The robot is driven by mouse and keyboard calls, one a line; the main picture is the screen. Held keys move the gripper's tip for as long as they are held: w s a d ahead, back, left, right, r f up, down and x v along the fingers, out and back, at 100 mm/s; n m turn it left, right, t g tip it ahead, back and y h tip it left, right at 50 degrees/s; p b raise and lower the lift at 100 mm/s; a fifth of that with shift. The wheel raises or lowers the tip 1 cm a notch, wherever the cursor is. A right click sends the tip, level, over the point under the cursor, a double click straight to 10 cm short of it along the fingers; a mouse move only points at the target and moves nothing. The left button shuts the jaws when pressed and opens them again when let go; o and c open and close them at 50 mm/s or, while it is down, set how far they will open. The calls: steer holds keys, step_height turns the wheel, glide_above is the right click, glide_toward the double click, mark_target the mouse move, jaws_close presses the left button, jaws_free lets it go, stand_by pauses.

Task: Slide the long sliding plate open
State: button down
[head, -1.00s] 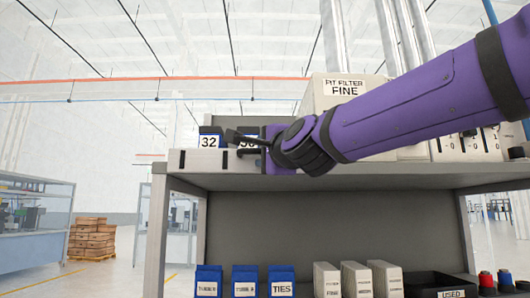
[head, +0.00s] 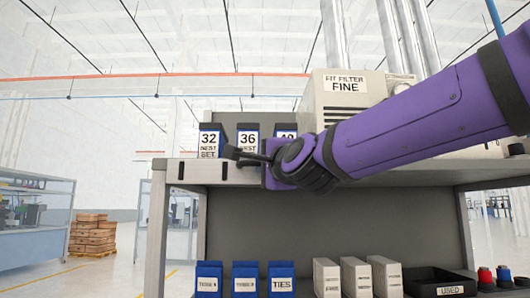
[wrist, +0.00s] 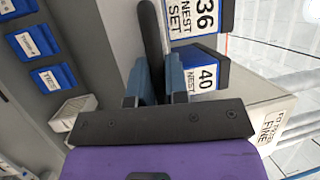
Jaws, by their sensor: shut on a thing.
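The long pale plate (head: 204,172) with dark slots lies along the front edge of the upper shelf at its left end, in the head view. Its right part is hidden behind my gripper (head: 248,158). My gripper is at the shelf's front edge, with a dark bar beside it pointing left. In the wrist view the fingers of my gripper (wrist: 154,80) are shut on a dark bar (wrist: 151,35) that reaches forward between them. I cannot see where this bar joins the plate.
Boxes marked 32 (head: 208,139), 36 (head: 247,136) and 40 (wrist: 205,77) stand close behind. A filter box (head: 340,95) is to the right. Blue bins (head: 245,280), pale boxes (head: 356,278) and a black tray (head: 435,283) are below. Open air lies in front of the shelf's left end.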

steer(key=shift+f, duration=0.45)
steer(key=c, duration=1.1)
jaws_free()
steer(key=shift+c, duration=0.2)
steer(key=v, duration=1)
steer(key=shift+s, duration=0.35)
steer(key=shift+d, duration=0.1)
